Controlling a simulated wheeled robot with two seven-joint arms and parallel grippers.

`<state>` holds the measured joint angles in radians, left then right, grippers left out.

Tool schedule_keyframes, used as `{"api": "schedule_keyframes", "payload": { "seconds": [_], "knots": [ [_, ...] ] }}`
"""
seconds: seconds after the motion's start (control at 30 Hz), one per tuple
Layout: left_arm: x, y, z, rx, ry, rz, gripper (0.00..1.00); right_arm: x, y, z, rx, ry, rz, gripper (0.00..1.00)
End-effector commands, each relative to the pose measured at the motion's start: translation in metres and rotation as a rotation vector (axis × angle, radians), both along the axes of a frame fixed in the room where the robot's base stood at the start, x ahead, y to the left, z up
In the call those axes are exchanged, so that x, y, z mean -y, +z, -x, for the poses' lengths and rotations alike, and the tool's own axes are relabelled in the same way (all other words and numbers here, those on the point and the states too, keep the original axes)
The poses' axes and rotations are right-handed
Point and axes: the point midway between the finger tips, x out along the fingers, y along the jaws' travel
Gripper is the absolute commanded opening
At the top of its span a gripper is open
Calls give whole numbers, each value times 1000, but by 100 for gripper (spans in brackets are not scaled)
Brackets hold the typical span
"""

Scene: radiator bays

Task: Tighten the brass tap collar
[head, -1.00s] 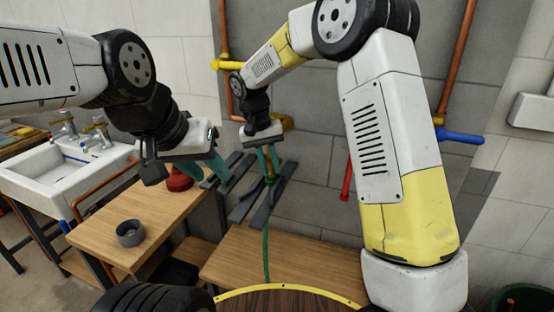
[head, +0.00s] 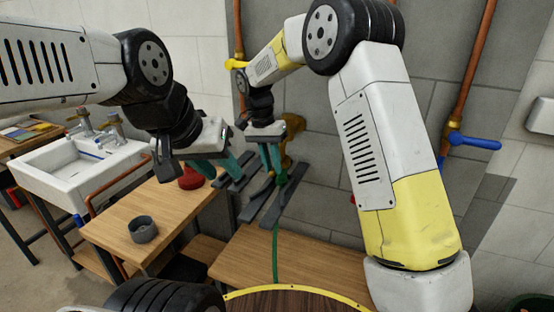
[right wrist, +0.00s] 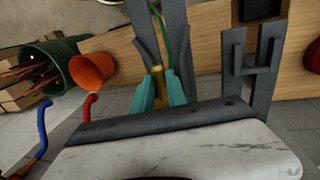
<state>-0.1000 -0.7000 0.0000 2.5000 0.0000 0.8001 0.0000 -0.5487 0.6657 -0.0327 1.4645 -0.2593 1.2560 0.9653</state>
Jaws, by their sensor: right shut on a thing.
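My right gripper (head: 271,157) hangs in front of the grey wall at the middle of the head view. In the right wrist view, its two teal fingers (right wrist: 159,92) are closed about a brass piece (right wrist: 157,76), which looks like the tap collar. A green hose (head: 275,250) runs down below it; it also shows in the right wrist view (right wrist: 182,35). The fingers hide much of the collar, and its thread cannot be seen. My left gripper (head: 216,166) is just left of the right one, its teal fingers apart and seemingly empty.
A grey ring-shaped cup (head: 143,229) and a red object (head: 191,178) are on the left table (head: 112,228). A white sink (head: 75,172) is further left. A blue-handled valve (head: 475,141) is at right.

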Motion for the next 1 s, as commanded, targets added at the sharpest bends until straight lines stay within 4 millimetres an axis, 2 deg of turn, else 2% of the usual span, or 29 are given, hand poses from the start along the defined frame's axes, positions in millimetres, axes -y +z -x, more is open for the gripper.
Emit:
{"api": "schedule_keyframes", "payload": {
  "seconds": [0.23, 0.27, 0.37, 0.73, 1.0],
  "knots": [
    [0, 0, 0, 0, 0, 0, 36, -1, 1, -1, 4, -3, -5, 0],
    [0, 0, 0, 0, 0, 0, 36, -2, 1, -1, 4, -3, -5, 22],
    [0, 0, 0, 0, 0, 0, 36, -1, 1, -1, 3, -2, -4, 40],
    [0, 0, 0, 0, 0, 0, 36, -2, 5, -1, 2, -1, -2, 40],
    [0, 0, 0, 0, 0, 0, 36, -10, 46, -4, 5, -1, -5, 40]
  ]
}}
